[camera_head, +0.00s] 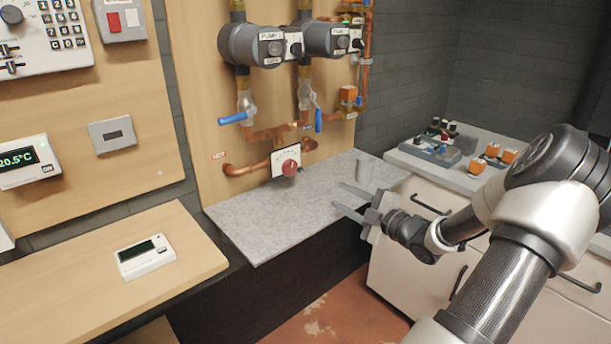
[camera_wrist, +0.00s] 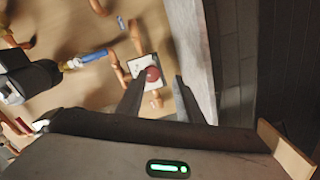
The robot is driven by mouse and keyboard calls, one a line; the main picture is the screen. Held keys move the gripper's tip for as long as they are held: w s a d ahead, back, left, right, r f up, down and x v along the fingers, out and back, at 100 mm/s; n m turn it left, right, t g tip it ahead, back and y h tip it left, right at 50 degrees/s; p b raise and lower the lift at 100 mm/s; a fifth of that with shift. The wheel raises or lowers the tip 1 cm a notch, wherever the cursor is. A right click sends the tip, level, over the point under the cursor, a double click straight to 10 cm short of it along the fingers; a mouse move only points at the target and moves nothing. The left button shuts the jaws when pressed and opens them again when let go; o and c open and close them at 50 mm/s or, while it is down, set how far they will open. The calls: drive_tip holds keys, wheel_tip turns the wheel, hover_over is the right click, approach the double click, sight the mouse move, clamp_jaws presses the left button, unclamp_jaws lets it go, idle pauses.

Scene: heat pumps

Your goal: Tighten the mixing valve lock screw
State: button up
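The mixing valve (camera_head: 287,163) has a red round knob on a white scale plate, low on the wooden wall panel just above the grey shelf. In the wrist view the red knob (camera_wrist: 152,74) shows beyond and between my fingertips, with a gap to them. The lock screw is too small to make out. My gripper (camera_head: 342,198) is open and empty. It hangs over the right part of the grey shelf, to the right of the valve and apart from it.
Copper pipes, two pumps (camera_head: 255,45) and blue-handled valves (camera_head: 233,118) are above. A white device (camera_head: 146,257) lies on the wooden shelf at left. A cabinet (camera_head: 415,240) stands right.

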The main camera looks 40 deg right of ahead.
sight(302, 170)
drive_tip(key=shift+t, duration=0.3)
drive_tip(key=w+b, duration=0.1)
drive_tip(key=w, duration=0.9)
drive_tip(key=w+a+b, duration=0.1)
drive_tip(key=w, duration=0.5)
drive_tip(key=shift+r+b, duration=0.2)
drive_tip(key=shift+b, duration=0.1)
clamp_jaws()
